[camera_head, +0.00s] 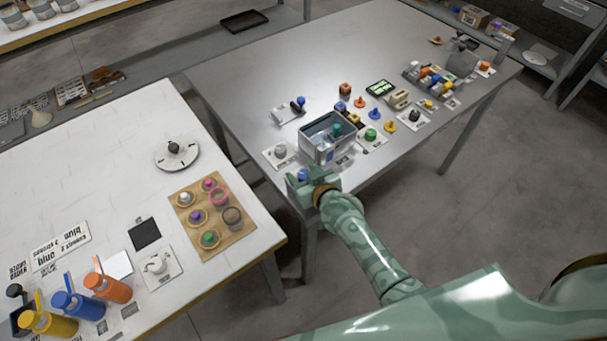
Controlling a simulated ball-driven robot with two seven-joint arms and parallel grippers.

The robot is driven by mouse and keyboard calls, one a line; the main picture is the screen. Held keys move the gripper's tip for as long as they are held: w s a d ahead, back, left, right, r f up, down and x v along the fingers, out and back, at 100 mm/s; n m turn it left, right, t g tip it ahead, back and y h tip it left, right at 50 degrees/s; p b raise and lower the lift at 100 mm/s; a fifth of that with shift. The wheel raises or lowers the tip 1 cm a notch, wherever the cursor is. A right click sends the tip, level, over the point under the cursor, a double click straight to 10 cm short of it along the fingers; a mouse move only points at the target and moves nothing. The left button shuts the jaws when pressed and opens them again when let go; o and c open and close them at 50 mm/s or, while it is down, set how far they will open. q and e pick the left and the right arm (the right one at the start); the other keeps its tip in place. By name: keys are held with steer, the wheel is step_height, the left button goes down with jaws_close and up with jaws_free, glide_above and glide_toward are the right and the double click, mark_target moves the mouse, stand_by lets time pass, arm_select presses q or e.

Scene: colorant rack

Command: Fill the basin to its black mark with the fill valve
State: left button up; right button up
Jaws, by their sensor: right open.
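The basin (313,151) is a grey open box near the front left edge of the grey metal table, with a teal object (337,129) inside. Its black mark and liquid level are too small to make out. My right gripper (302,181) is open at the table's front edge, just in front of the basin. A small blue knob (303,174) shows at its fingers; I cannot tell whether they touch it. A fitting with a black handle (298,105) and a blue knob stands behind the basin. I cannot tell which part is the fill valve. My left gripper is out of view.
Right of the basin stand a green knob (371,134), a yellow cone (390,126) and a black knob (415,115). A grey knob (280,151) sits left of it. The white table (90,160) at left holds bottles and a wooden board (185,197). The grey table's back left is clear.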

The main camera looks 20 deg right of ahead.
steer(key=c, duration=1)
steer(key=shift+w+d+n+y+b, duration=0.1)
steer(key=shift+n+y+b, duration=0.35)
steer(key=shift+n+y, duration=0.35)
steer(key=n+g+y+b, duration=0.1)
steer(key=n+y+b, duration=0.1)
steer(key=shift+b, duration=0.4)
steer(key=shift+o, duration=0.2)
steer(key=shift+r+n+g+y+b, duration=0.1)
steer(key=shift+n+g+y+b, duration=0.2)
steer(key=shift+y, duration=0.2)
steer(key=o, duration=1)
steer(key=shift+c, duration=0.2)
